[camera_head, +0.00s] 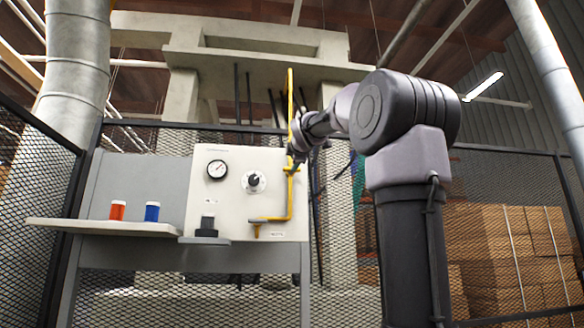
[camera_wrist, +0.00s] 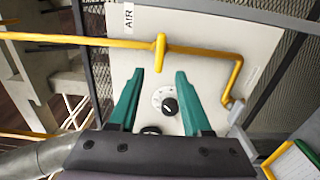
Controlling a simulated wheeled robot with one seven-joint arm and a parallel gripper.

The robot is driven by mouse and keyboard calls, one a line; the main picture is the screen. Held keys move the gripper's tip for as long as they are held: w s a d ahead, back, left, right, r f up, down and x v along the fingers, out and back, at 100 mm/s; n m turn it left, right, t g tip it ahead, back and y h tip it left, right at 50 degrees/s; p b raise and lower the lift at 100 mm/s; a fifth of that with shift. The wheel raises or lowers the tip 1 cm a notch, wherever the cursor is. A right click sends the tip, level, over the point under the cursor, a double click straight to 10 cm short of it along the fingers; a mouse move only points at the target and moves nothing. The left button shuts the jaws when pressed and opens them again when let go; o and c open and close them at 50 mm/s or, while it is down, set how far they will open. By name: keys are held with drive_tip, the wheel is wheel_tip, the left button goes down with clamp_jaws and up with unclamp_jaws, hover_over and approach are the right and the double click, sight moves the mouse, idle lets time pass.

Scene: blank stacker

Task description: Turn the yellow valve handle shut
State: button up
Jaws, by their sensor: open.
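The yellow valve handle (camera_wrist: 160,52) shows in the wrist view as a short bar standing across the yellow pipe (camera_wrist: 85,41). In the head view the handle (camera_head: 291,169) is small and partly hidden by my gripper (camera_head: 297,156). In the wrist view my gripper (camera_wrist: 159,72) has two teal fingers spread apart with nothing between them. The handle lies just beyond the fingertips, in line with the gap. I cannot tell whether either finger touches it.
The white panel (camera_head: 228,227) carries a gauge (camera_head: 217,169) and a black knob (camera_head: 254,182); the knob also shows between the fingers (camera_wrist: 170,106). A red jar (camera_head: 117,210) and a blue jar (camera_head: 152,212) stand on the left shelf (camera_head: 75,227). Mesh fencing (camera_head: 480,180) stands behind.

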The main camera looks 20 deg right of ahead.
drive_tip(key=v, duration=0.3)
idle(0.5)
drive_tip(key=s+a+f+m+g+y, duration=0.2)
drive_tip(key=s+f+m, duration=0.4)
drive_tip(key=f, duration=0.9)
drive_tip(key=s+a+f+m+g+y, duration=0.2)
drive_tip(key=s+a+f+m+g, duration=0.3)
drive_tip(key=s+f, duration=0.5)
drive_tip(key=s+a+f+m+g+y, duration=0.3)
drive_tip(key=s+a+f+m, duration=0.4)
drive_tip(key=f, duration=1.3)
drive_tip(key=shift+s+a+m, duration=0.25)
drive_tip(key=shift+s+m, duration=0.35)
drive_tip(key=shift+s, duration=0.4)
